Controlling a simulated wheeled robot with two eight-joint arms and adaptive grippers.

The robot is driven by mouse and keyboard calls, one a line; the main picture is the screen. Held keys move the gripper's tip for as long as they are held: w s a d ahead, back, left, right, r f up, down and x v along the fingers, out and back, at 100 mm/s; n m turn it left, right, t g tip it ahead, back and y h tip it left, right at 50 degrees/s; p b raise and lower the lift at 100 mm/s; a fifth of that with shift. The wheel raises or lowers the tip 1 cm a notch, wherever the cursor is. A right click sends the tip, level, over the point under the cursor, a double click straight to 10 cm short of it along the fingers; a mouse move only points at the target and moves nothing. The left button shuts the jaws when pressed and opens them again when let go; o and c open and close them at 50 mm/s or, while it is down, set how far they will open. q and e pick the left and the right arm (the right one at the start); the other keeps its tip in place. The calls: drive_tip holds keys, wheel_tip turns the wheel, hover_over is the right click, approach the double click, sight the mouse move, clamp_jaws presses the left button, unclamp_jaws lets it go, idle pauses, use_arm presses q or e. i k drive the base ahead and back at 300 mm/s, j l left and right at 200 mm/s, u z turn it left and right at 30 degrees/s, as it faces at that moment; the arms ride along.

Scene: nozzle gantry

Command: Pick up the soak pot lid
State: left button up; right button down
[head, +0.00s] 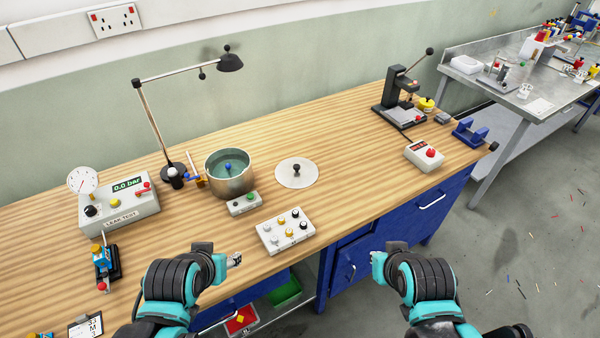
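The soak pot lid (284,180) is a flat, pale round disc with a dark knob at its centre. It lies on the wooden bench to the right of the soak pot (232,184), apart from it. The pot is an open metal vessel with teal liquid and a blue knob-like item inside. My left gripper (236,259) is at the bench's front edge, below and left of the lid. My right gripper (378,266) is in front of the bench, below and right of the lid. Both are away from the lid, and their fingers are too small or hidden to read.
A small button box (244,204) stands before the pot. A desk lamp (156,120) rises behind the pot. A red-button box (423,157) is farther right.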

sight(294, 172)
drive_tip(key=i+l+u, duration=0.4)
drive_tip(key=l, duration=0.3)
drive_tip(key=i+l+u, duration=0.25)
drive_tip(key=l, duration=0.15)
